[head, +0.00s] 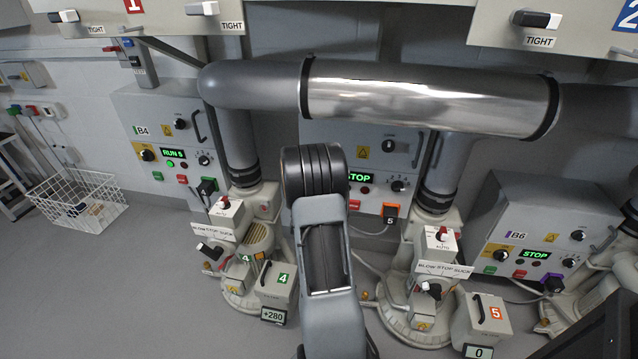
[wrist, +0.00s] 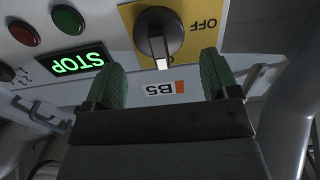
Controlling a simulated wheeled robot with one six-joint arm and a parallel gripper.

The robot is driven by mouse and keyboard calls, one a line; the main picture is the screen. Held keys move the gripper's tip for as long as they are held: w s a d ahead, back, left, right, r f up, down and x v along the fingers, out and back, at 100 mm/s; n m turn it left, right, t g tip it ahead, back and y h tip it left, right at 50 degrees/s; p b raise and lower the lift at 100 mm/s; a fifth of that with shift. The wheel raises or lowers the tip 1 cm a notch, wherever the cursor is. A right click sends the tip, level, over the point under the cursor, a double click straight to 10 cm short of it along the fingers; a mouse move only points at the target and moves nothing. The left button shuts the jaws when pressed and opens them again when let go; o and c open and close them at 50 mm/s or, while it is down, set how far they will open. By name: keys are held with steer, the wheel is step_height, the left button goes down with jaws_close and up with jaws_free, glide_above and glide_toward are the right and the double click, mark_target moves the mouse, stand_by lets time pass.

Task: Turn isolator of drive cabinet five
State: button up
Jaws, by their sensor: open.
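Drive cabinet five (head: 402,160) stands mid-picture in the head view, partly behind my arm, with a green STOP display. Its isolator is hidden there. In the wrist view, which shows the panel upside down, the isolator (wrist: 155,37) is a black rotary knob on a yellow plate (wrist: 205,22). Its white mark points down in the picture, towards the orange B5 label (wrist: 165,88); the word OFF is on the right. My gripper (wrist: 161,68) is open, with green fingers apart. The knob lies in line with the gap, just beyond the fingertips, with space on both sides.
In the wrist view, a green button (wrist: 68,19), a red button (wrist: 23,33) and the STOP display (wrist: 76,62) are left of the isolator. In the head view, a large metal pipe (head: 430,95) crosses above cabinet five. Cabinets B4 (head: 125,105) and B6 (head: 560,205) flank it.

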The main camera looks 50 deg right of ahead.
steer(key=shift+x, duration=1.3)
steer(key=shift+c, duration=0.3)
steer(key=c, duration=0.7)
steer(key=shift+a, duration=0.15)
steer(key=shift+c, duration=0.6)
